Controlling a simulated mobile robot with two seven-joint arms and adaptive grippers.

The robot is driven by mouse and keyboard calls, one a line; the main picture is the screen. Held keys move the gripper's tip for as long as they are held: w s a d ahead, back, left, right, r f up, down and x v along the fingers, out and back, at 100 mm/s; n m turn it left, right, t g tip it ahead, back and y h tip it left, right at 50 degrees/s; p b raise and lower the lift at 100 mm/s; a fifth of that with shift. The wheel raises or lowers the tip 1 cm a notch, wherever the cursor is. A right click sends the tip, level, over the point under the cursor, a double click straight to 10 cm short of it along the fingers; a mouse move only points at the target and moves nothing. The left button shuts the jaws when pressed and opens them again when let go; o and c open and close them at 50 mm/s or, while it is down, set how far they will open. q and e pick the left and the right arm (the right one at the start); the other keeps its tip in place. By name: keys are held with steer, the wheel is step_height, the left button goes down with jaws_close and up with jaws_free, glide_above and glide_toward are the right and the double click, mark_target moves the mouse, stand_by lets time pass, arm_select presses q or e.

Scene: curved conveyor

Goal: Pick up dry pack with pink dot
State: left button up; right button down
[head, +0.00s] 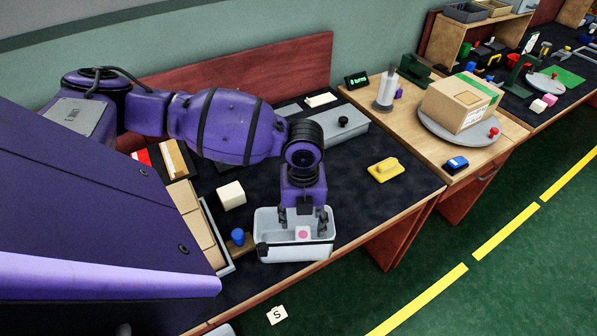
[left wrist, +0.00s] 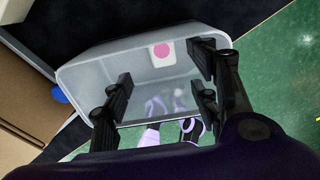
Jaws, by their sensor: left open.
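The dry pack with the pink dot (head: 304,233) is a small white block with a pink circle on its upper face. It lies inside a light grey bin (head: 290,252). In the left wrist view the pack (left wrist: 161,54) sits near the bin's far wall, and the bin (left wrist: 88,75) fills the middle. My left gripper (head: 304,213) points down into the bin, just above the pack in the head view. In the left wrist view its fingers (left wrist: 160,92) are spread and empty, apart from the pack. My right gripper is not in view.
A blue-knobbed object (head: 238,237) and a white block (head: 231,195) stand left of the bin. Cardboard boxes in a tray (head: 228,268) lie farther left. A yellow holder (head: 385,170) is to the right, with clear dark mat around it. The table edge is close in front.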

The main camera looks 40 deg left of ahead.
mark_target(303, 237)
arm_select(q)
steer(key=f, duration=0.7)
steer(key=shift+w+d+f, duration=0.1)
steer(key=shift+w+f, duration=0.15)
steer(key=shift+f, duration=0.05)
steer(key=c, duration=1)
